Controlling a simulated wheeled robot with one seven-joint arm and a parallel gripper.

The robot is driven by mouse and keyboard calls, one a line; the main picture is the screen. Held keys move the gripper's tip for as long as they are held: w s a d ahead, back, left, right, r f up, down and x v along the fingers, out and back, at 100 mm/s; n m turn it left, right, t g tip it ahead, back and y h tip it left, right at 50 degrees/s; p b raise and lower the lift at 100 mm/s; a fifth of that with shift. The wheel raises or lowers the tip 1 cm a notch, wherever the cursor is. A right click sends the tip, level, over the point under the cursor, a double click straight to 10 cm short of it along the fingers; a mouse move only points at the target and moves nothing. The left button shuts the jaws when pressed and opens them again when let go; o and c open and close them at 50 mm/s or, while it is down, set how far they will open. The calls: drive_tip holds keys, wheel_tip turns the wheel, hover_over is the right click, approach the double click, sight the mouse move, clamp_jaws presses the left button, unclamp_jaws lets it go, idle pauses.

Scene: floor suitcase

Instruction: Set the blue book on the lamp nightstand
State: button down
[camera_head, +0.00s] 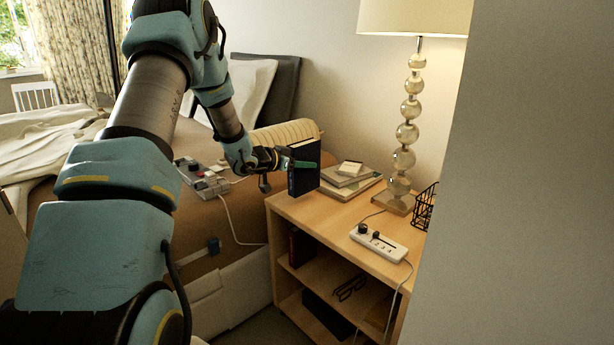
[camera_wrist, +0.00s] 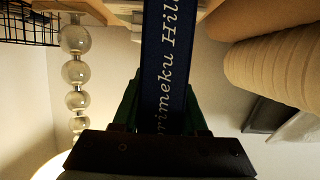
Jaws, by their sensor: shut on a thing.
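The blue book (camera_head: 304,168) stands upright at the left back edge of the lamp nightstand (camera_head: 340,215). My gripper (camera_head: 297,163) is shut on it, with the green fingers on either side of the book. In the wrist view the dark blue spine (camera_wrist: 165,75) with white lettering runs between the fingers of my gripper (camera_wrist: 160,110). The book's lower end is at the nightstand top; I cannot tell whether it touches. The lamp (camera_head: 404,150), with stacked glass balls and a lit shade, stands on the back of the nightstand.
Stacked books (camera_head: 350,182) lie just right of the blue book. A white power strip (camera_head: 378,243) lies near the front, and a black wire basket (camera_head: 426,207) is at the right edge. The bed (camera_head: 215,215) adjoins on the left. Bare top lies in front of the book.

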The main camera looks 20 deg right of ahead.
sight(304, 173)
drive_tip(key=shift+f, duration=1.6)
drive_tip(key=shift+f, duration=0.15)
drive_tip(key=shift+c, duration=2.2)
unclamp_jaws()
